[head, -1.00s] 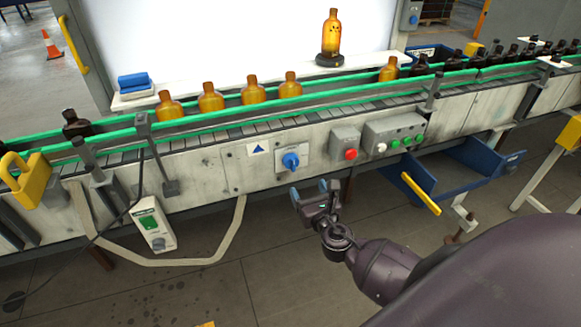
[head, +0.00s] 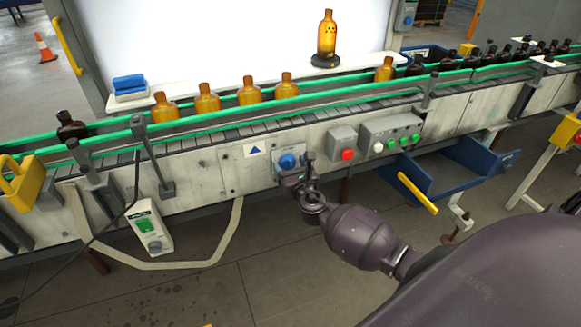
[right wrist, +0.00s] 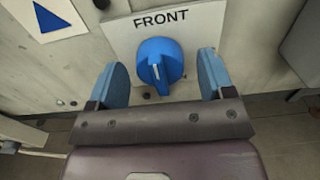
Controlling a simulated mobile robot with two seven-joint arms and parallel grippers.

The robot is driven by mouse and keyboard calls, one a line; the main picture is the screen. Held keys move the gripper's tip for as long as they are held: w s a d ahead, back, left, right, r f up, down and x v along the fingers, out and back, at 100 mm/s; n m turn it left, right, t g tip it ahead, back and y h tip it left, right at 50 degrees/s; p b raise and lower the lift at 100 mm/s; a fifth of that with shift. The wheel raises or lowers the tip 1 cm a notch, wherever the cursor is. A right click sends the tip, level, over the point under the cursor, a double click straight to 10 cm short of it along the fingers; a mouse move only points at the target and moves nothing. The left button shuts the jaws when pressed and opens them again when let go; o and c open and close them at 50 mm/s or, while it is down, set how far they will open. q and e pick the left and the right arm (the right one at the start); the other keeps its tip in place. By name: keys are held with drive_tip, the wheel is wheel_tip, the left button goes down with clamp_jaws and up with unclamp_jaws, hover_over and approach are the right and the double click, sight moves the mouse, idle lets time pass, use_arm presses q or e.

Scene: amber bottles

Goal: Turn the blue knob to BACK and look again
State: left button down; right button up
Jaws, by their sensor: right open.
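The blue knob (head: 287,160) sits on a pale plate on the conveyor's front side. In the right wrist view the knob (right wrist: 160,62) is below the word FRONT (right wrist: 160,20), with a white mark on its ridge. No BACK label can be read. My right gripper (head: 295,168) is open at the knob, with one blue finger on each side and gaps between. An amber bottle (head: 327,35) with small dark spots stands upright on a black round stand (head: 326,61) before a white panel. My left gripper is out of view.
Right of the knob are a red button (head: 347,155) and a box with white and green buttons (head: 391,135). A blue tray (head: 450,172) juts out below them. Several amber and dark bottles stand on the conveyor behind green rails (head: 220,110). A blue triangle sign (head: 256,151) is left of the knob.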

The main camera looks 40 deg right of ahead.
drive_tip(key=c, duration=0.9)
